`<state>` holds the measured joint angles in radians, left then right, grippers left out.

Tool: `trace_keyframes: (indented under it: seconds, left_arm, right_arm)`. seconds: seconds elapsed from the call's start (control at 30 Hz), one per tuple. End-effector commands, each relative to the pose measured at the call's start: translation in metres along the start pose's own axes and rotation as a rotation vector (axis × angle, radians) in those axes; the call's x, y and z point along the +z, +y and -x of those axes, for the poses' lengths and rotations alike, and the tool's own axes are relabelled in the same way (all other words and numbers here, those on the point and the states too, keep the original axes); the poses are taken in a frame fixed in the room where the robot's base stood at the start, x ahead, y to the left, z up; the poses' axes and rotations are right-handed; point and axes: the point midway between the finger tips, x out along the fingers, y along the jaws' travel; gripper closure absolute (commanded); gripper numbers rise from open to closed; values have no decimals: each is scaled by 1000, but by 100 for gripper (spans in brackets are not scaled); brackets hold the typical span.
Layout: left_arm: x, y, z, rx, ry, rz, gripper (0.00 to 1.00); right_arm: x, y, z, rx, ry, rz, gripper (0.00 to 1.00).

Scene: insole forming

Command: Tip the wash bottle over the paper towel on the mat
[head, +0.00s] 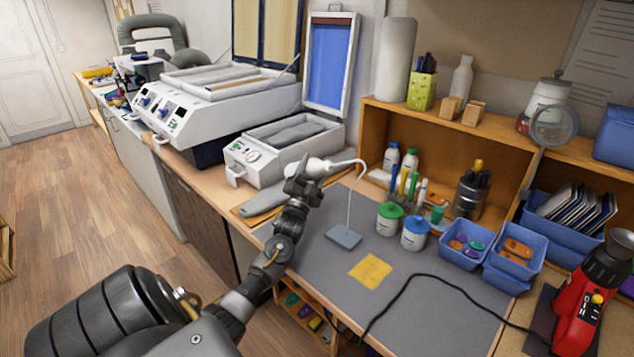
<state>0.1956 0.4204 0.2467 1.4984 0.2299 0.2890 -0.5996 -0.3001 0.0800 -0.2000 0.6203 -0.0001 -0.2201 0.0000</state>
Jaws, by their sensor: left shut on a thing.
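The paper towel, a yellow square (371,271), lies flat on the mat (420,299), right of and nearer than the gripper. My right gripper is out of view.
Jars with green (389,218) and blue (415,233) lids stand behind the towel, beside blue bins (467,245). A black cable (440,278) crosses the mat to a red tool (582,306). A white machine (280,150) stands behind the gripper.

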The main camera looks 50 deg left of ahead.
Motion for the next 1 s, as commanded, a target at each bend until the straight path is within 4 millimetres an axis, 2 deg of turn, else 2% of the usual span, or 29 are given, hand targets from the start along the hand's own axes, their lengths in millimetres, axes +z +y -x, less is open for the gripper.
trace_keyframes:
  seconds: [0.13,0.27,0.4,0.6,0.7,0.8,0.9,1.0]
  left_arm:
    - [-47,10,14,15,25,15,81]
    - [-102,28,48,53,68,38,81]
    - [-163,45,100,99,126,74,82]
    - [-236,53,189,156,202,140,81]
    - [-261,51,230,173,228,168,81]
    - [-277,48,263,183,244,190,81]
    - [-284,47,288,189,255,202,81]
    - [-287,47,303,190,261,207,81]
  right_arm:
    - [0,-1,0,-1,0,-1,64]
    - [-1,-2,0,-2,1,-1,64]
    - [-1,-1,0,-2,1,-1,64]
    - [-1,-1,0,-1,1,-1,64]
    - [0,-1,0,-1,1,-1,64]
    - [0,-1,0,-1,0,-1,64]
    - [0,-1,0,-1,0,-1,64]
    - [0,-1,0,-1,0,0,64]
